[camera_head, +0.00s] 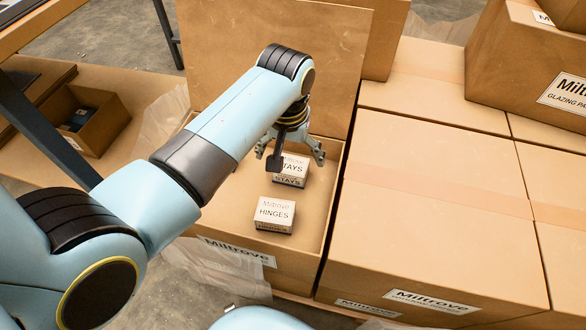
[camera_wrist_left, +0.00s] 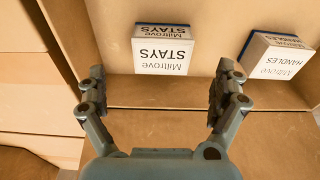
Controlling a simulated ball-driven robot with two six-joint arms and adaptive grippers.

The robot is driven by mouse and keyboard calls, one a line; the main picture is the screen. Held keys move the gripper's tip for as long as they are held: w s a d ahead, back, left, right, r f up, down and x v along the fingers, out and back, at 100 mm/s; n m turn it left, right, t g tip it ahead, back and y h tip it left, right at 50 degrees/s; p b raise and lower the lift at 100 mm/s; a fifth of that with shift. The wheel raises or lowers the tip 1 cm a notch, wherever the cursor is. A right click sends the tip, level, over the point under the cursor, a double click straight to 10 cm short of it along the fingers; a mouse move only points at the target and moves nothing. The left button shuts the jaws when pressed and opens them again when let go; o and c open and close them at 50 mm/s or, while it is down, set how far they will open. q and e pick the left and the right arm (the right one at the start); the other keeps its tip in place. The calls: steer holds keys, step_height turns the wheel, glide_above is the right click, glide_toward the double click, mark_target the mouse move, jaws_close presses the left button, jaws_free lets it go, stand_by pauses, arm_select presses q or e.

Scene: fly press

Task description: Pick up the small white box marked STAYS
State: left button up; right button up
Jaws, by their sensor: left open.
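The small white box marked STAYS (camera_head: 290,177) stands inside an open cardboard carton (camera_head: 312,244). In the left wrist view the STAYS box (camera_wrist_left: 161,55) has dark blue edging and upside-down lettering. My left gripper (camera_head: 297,160) hangs over it in the head view, partly covering it. In the left wrist view my left gripper (camera_wrist_left: 158,88) is open and empty, one finger to either side below the box's line, with no visible contact. My right gripper is not in view.
A white HINGES box (camera_head: 273,215) stands in front of the STAYS box. A HANDLES box (camera_wrist_left: 275,60) stands to its right in the left wrist view. The carton's raised flap (camera_head: 235,50) rises behind. Closed cartons (camera_head: 430,215) fill the right side.

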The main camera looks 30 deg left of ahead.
mark_target(291, 165)
arm_select(q)
steer(key=shift+f, duration=0.7)
steer(key=shift+w+f, duration=0.1)
steer(key=shift+f, duration=0.1)
steer(key=shift+a+f+b, duration=0.1)
steer(key=shift+f+b, duration=0.2)
steer(key=shift+b, duration=0.05)
steer(key=f, duration=0.1)
steer(key=f+b, duration=0.1)
steer(key=f, duration=0.1)
steer(key=f+b, duration=0.1)
steer(key=shift+w+a+f, duration=0.2)
steer(key=shift+w+f, duration=0.05)
steer(key=shift+w, duration=0.05)
steer(key=shift+r, duration=0.1)
steer(key=c, duration=1.5)
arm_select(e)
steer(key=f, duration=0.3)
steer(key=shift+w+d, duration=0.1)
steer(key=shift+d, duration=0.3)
